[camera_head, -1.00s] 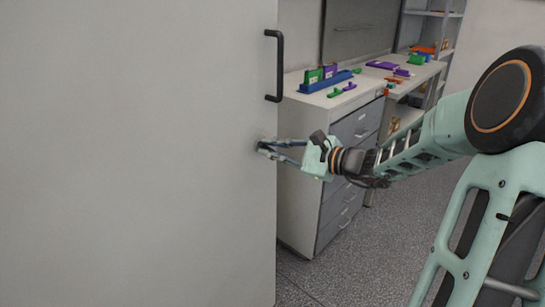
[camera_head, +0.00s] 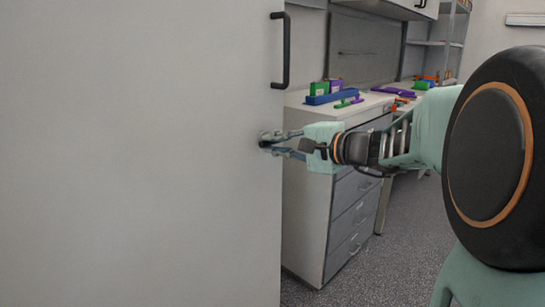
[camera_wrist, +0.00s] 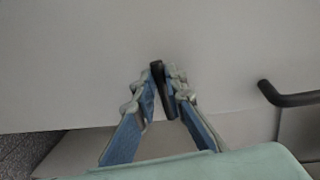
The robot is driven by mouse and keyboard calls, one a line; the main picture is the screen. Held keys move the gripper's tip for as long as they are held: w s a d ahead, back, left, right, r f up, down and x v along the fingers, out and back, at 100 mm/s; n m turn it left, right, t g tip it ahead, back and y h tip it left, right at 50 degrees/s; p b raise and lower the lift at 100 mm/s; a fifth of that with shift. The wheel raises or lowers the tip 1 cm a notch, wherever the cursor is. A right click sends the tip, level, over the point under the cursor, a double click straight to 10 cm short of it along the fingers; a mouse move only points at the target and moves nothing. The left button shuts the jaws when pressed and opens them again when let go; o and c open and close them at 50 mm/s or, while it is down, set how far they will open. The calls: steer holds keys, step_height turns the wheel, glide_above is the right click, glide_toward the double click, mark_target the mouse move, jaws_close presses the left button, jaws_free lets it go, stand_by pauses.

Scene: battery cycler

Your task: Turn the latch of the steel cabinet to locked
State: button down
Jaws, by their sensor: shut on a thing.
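The steel cabinet (camera_head: 130,150) shows as a large pale grey door filling the left of the head view. Its black bar handle (camera_head: 286,50) is near the door's right edge, above my gripper, and also shows at the right of the wrist view (camera_wrist: 285,95). My gripper (camera_head: 266,142) is at the door's right edge, below the handle. In the wrist view its fingers (camera_wrist: 160,92) are closed around the small dark latch (camera_wrist: 157,78). The latch stands out from the door between the fingertips; its base is partly hidden, and I cannot read a locked or unlocked mark.
To the right of the door stands a grey drawer unit (camera_head: 350,215) with a white worktop (camera_head: 375,104). Blue (camera_head: 330,97), green and purple parts lie on the worktop. Open speckled floor (camera_head: 390,265) lies at the lower right.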

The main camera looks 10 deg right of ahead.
steer(key=shift+n+b, duration=0.3)
steer(key=shift+b, duration=0.1)
steer(key=c, duration=2)
jaws_free()
steer(key=shift+o, duration=0.2)
steer(key=shift+f, duration=0.1)
steer(key=v, duration=0.7)
steer(key=shift+s, duration=0.2)
steer(key=shift+d, duration=0.15)
